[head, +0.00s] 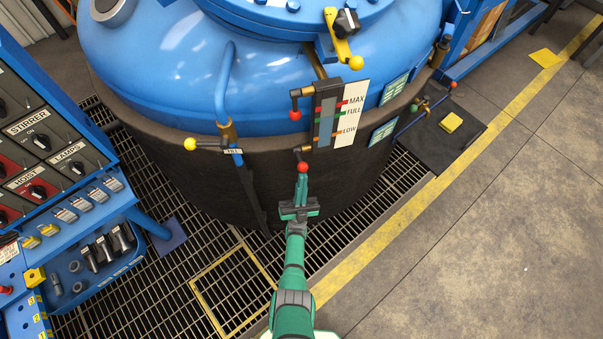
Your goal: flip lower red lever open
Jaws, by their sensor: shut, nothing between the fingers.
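The lower red lever ends in a red ball (302,167) below the level gauge (328,118) on the front of the blue vessel. Its short stem runs up to a brass fitting just under the gauge. An upper red lever (295,114) hangs at the gauge's left side, its ball pointing down. My gripper (301,180) is shut and empty, with its green fingertips right below the lower red ball. From this view I cannot tell whether the fingertips touch the ball.
A yellow-knobbed lever (190,144) sticks out left by the FILL label. A blue control panel (50,150) with knobs stands at the left. Grating (215,275) covers the floor around the vessel. The concrete floor at the right (490,230) is clear.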

